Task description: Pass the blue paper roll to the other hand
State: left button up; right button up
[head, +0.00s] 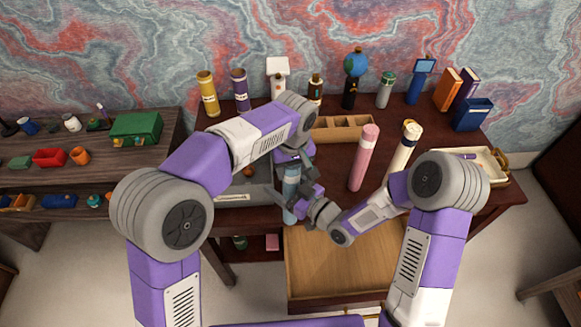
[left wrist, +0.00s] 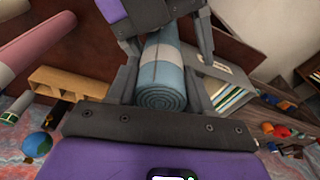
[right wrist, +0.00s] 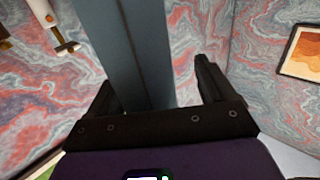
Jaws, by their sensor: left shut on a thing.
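The blue paper roll (head: 291,187) is upright above the desk's front edge in the head view. My left gripper (head: 291,163) is shut on its upper part. In the left wrist view the roll (left wrist: 163,75) lies between the two fingers, its spiral end facing the camera. My right gripper (head: 300,204) is at the roll's lower part, below the left gripper. In the right wrist view the roll (right wrist: 128,50) passes between the open fingers, close to the left finger, with a clear gap to the right finger (right wrist: 212,80).
A pink roll (head: 363,158) and a cream roll (head: 402,150) stand right of my grippers. A wooden compartment box (head: 340,132) is behind. An open drawer (head: 335,262) extends below the grippers. A grey tray (head: 232,197) lies to the left.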

aim_at(295, 191)
jog(key=shift+s+d, duration=0.3)
jog(key=shift+d, duration=0.2)
jog(key=v, duration=0.6)
jog(key=shift+s, duration=0.1)
jog(key=s+d+f+m+g+h, duration=0.1)
jog(key=s+f+m+g+h, duration=0.15)
jog(key=f, duration=0.65)
jog(key=s+d+f+m+g+h, duration=0.1)
jog(key=f+m+g+h, duration=0.25)
jog(key=f, duration=0.55)
jog(key=s+f+m+g, duration=0.2)
jog(key=s+f, duration=0.1)
jog(key=s, duration=0.1)
jog(key=s+f+m+g+h, duration=0.1)
jog(key=s+f+g, duration=0.1)
jog(key=s+f, duration=0.1)
jog(key=s+f+m+g+h, duration=0.1)
jog(key=s+f+m+g, duration=0.1)
jog(key=s, duration=0.4)
jog(key=shift+d+f+m+g, duration=0.2)
jog(key=shift+f+m+g, duration=0.1)
jog(key=shift+f, duration=0.2)
jog(key=shift+w, duration=0.1)
